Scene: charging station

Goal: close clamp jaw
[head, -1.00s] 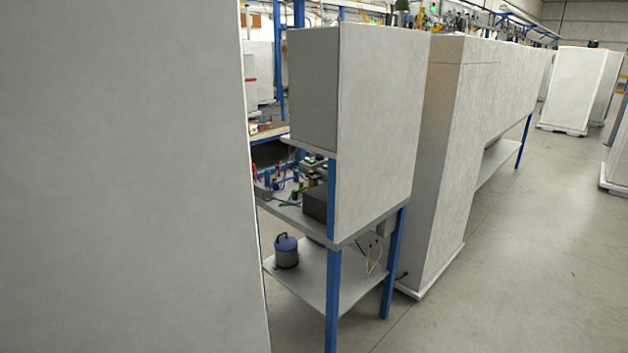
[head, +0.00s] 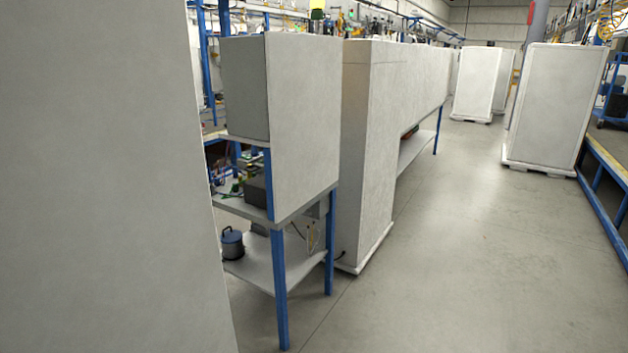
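I cannot make out a clamp jaw in the head view. A workbench (head: 293,213) with blue legs stands left of the middle, and small tools and parts lie on its shelf, too small to tell apart. A tall grey box (head: 303,120) stands on the bench and hides part of its top. Neither of my grippers is in view.
A large grey panel (head: 100,180) fills the left side close by. A tall grey cabinet (head: 368,150) stands beyond the bench. White cabinets (head: 545,105) stand at the right back. The floor (head: 440,270) at the right is clear.

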